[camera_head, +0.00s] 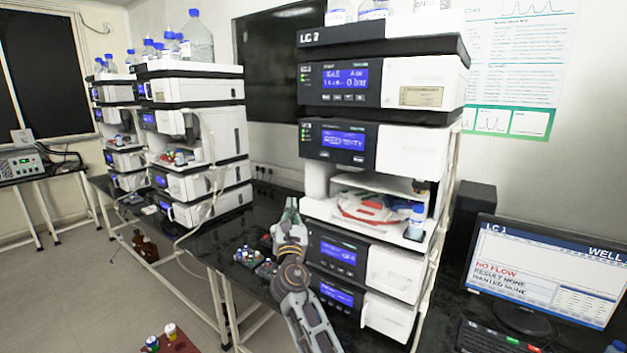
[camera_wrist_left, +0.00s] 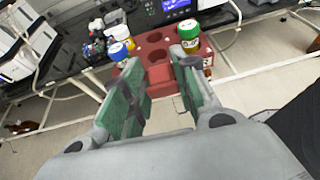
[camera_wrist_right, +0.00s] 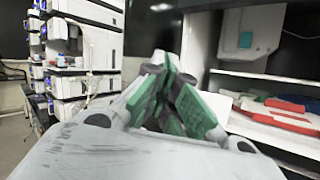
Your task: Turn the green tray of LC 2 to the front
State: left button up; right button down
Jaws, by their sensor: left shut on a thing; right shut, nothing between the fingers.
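The LC 2 stack (camera_head: 380,90) stands right of centre in the head view. Its open compartment holds a tray with red sectors (camera_head: 365,207). The right wrist view shows red tray sectors (camera_wrist_right: 270,117) nearest, with a green piece (camera_wrist_right: 285,104) behind them on a white shelf. My right gripper (camera_head: 291,204) is shut and empty, pointing up in front of the stack's left side, apart from the tray. The rack also shows in the head view (camera_head: 180,345).
Two more stacks (camera_head: 200,130) stand to the left. Small vial racks (camera_head: 250,257) lie on the black bench left of my right gripper. A small blue-capped bottle (camera_head: 416,222) stands at the compartment's right edge. A monitor (camera_head: 545,270) stands at right.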

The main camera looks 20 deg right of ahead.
aim_at(325, 154)
pick_arm(q)
jog(key=shift+a+r+p, duration=0.1)
jog(key=shift+r+p, duration=0.3)
jog(key=shift+r, duration=0.1)
pick_arm(e)
jog(key=s+r+t+h, duration=0.1)
jog(key=s+r, duration=0.1)
jog(key=r, duration=0.5)
jog(key=s+d+r+n+t+h, duration=0.1)
jog(key=s+r+h, duration=0.1)
jog(key=r, duration=0.6)
jog(key=shift+s+r+h, duration=0.15)
jog(key=shift+s+h, duration=0.15)
jog(key=shift+s, duration=0.45)
jog(key=shift+w+d, duration=0.1)
jog(key=shift+d, duration=0.1)
pick_arm(q)
jog(key=shift+f+b, duration=0.65)
pick_arm(e)
jog(key=shift+w+d, duration=0.9)
jog(key=shift+d, duration=0.2)
jog(key=shift+w+d, duration=0.85)
jog(key=shift+d, duration=0.3)
jog(key=shift+w+d, duration=0.9)
jog(key=shift+d, duration=0.2)
